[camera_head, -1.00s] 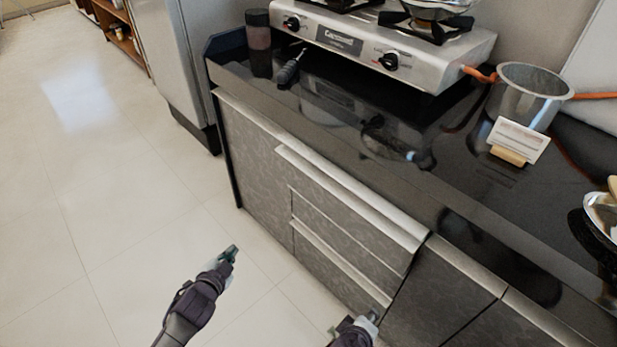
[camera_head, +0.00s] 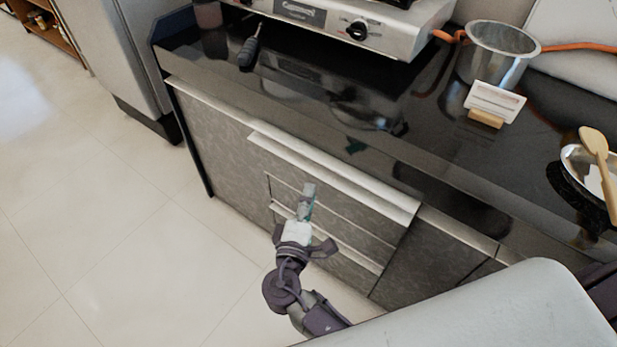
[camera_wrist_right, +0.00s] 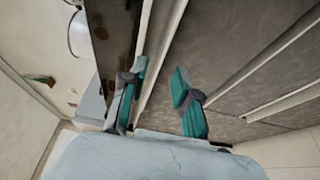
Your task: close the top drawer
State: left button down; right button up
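The top drawer (camera_head: 345,181) is in the dark grey cabinet under the counter. Its front, with a pale metal strip along the top, stands out a little from the neighbouring cabinet front, so it looks slightly open. My right gripper (camera_head: 307,202) is in front of the drawer fronts, just below that strip in the head view. In the right wrist view its two teal fingers (camera_wrist_right: 158,100) are apart with nothing held between them. The pale strip (camera_wrist_right: 163,48) runs behind the gap between them. I cannot tell if they touch the drawer. My left gripper is not in view.
Lower drawers (camera_head: 345,247) sit beneath and look shut. The black countertop (camera_head: 300,110) overhangs above, with a stove (camera_head: 330,25), a metal pot (camera_head: 497,55) and a card on a wooden stand (camera_head: 487,117). The floor (camera_head: 110,240) at left is clear.

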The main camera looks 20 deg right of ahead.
aim_at(315, 170)
jog(key=x, duration=0.5)
jog(key=shift+w+f, duration=0.1)
jog(key=shift+w, duration=0.2)
grip_shut()
